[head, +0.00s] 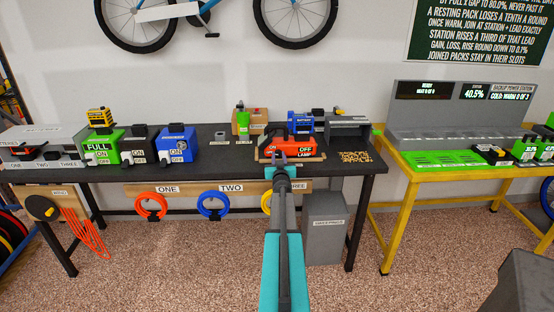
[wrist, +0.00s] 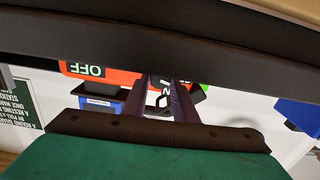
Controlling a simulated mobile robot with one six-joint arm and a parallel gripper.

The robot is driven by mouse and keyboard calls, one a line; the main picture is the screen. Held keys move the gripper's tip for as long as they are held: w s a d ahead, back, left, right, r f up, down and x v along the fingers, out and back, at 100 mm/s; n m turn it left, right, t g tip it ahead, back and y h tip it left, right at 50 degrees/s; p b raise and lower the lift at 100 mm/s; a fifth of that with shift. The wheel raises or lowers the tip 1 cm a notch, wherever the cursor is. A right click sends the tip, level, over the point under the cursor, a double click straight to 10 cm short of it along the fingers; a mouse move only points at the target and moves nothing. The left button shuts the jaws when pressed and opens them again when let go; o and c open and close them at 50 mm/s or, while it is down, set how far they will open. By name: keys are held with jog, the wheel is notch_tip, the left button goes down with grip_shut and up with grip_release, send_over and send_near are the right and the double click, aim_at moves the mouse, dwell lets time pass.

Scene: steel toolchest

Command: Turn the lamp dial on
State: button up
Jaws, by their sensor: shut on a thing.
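The orange-red lamp unit (head: 307,143) stands on the dark bench, with ON at its left, OFF on its right and a LAMP label below. My gripper (head: 279,157) reaches its front from below, left of OFF. In the upside-down wrist view, the lamp (wrist: 112,76) shows its OFF label, and my gripper's two dark fingers (wrist: 160,88) are close around a small black-and-white part, the lamp dial (wrist: 158,99). The fingers hide most of the dial, so I cannot read where it points.
On the bench (head: 218,158), a blue battery box (head: 301,123) and a grey unit (head: 348,129) stand behind and right of the lamp. Green (head: 101,148) and blue (head: 177,144) boxes with dials stand at the left. Coloured rings hang below. A yellow table (head: 440,172) is at the right.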

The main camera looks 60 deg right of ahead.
jog(key=shift+s+d+m, duration=0.1)
jog(key=shift+s+m, duration=0.05)
jog(key=shift+m, duration=1.45)
jog(key=o, duration=1)
jog(key=shift+o, duration=0.2)
jog(key=shift+a, duration=0.2)
jog(key=b+v, duration=0.2)
jog(key=v, duration=1.1)
jog(key=shift+s, duration=0.25)
jog(key=shift+a, duration=0.1)
